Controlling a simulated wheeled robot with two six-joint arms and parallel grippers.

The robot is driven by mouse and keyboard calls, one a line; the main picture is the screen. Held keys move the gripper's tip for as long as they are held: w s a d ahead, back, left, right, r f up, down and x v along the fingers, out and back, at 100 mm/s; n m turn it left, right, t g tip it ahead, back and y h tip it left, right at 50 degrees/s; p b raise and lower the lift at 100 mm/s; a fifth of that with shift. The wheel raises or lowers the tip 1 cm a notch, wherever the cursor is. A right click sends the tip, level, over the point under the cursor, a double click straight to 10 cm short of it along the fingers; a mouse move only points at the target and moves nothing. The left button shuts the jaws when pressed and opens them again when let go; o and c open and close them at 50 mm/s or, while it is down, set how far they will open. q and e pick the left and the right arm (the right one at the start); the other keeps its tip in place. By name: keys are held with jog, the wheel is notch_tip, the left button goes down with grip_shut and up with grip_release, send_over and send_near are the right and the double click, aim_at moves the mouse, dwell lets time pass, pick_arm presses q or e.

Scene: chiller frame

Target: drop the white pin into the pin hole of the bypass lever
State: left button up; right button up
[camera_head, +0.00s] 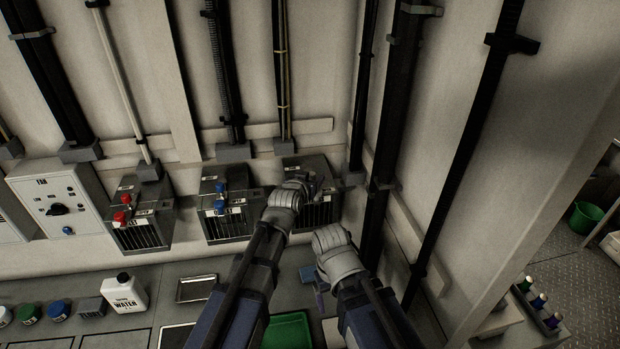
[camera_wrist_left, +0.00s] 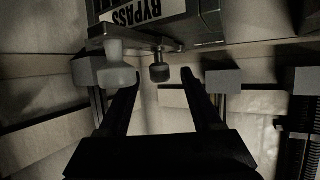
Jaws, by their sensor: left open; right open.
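In the left wrist view, the white pin (camera_wrist_left: 118,73) has a broad rounded head and stands against a flat metal plate (camera_wrist_left: 133,38) of the bypass unit. A BYPASS label (camera_wrist_left: 145,12) shows upside down above it. A dark knob (camera_wrist_left: 159,70) is beside the pin on the same plate. My left gripper (camera_wrist_left: 158,82) is open, with the knob between its fingertips and the pin by the left finger. The pin hole is not visible. In the head view, my left gripper (camera_head: 308,186) is at the right-hand wall box (camera_head: 318,214). My right gripper (camera_head: 331,236) is open, lower and to the right.
Two more wall boxes (camera_head: 141,231) (camera_head: 227,227) stand to the left, with red and blue knobs. A white water jug (camera_head: 124,292), a metal tray (camera_head: 197,288) and a green tray (camera_head: 289,331) are on the counter. Dark vertical pipes (camera_head: 398,105) run near the corner.

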pick_arm(q)
jog(key=p+v, duration=0.3)
jog(key=v, duration=0.4)
jog(key=shift+s+r, duration=0.2)
jog(key=shift+s, duration=0.15)
pick_arm(e)
notch_tip(320, 180, up, 3)
jog(key=shift+f, duration=0.1)
pick_arm(q)
jog(key=shift+a, duration=0.1)
